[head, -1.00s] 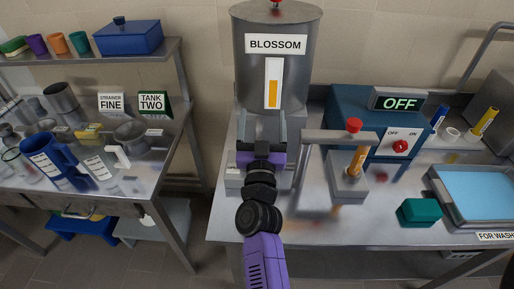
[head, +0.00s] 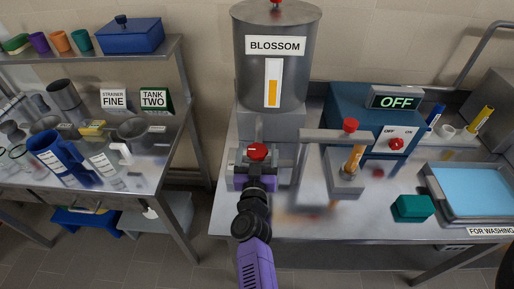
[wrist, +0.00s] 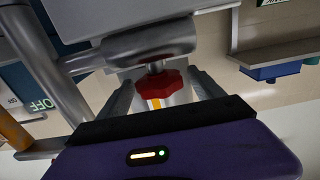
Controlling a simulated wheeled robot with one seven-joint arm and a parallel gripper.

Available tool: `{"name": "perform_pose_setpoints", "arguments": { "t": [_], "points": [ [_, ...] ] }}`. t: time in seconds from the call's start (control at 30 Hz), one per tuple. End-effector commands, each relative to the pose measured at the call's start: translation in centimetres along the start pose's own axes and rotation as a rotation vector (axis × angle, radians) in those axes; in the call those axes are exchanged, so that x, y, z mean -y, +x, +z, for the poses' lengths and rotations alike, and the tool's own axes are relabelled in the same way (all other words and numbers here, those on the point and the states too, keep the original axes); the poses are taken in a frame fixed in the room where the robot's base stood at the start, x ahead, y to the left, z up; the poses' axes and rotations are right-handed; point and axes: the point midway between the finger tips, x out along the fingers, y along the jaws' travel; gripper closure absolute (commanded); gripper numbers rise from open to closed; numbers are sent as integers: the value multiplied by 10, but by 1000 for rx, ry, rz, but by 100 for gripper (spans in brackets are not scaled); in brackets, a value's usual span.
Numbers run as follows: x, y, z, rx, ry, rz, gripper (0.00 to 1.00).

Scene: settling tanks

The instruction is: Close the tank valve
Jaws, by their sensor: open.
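The steel tank (head: 254,75), labelled BLOSSOM, stands on the counter with an upright amber level strip. Its valve has a red knob (head: 257,151) low at the front, below the tank body. The knob also shows in the wrist view (wrist: 160,84), on a short stem under a grey metal pipe (wrist: 150,45). My purple gripper (head: 258,172) is right at the valve, just below the knob in the head view. In the wrist view its two grey fingers (wrist: 162,98) are apart, one on each side of the knob, with gaps visible. I cannot tell how deep the knob sits between them.
A green block (head: 413,208) and a washing tray (head: 432,190) lie at the right.

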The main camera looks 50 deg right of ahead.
Motion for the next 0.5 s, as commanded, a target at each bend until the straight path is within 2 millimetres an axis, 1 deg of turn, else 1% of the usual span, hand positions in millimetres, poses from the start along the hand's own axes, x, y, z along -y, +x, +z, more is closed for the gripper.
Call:
{"name": "perform_pose_setpoints", "arguments": {
  "t": [0.1, 0.3, 0.33, 0.4, 0.47, 0.5],
  "points": [
    [0, 4, 0, -1, -1, 0, 23],
    [0, 4, 0, 0, -1, -1, 23],
    [0, 4, 0, -1, -1, 0, 25],
    [0, 3, 0, 0, -1, 0, 39],
    [0, 3, 0, -1, 0, 0, 51],
    [0, 3, 0, -1, 0, 0, 59]
  ]
}}
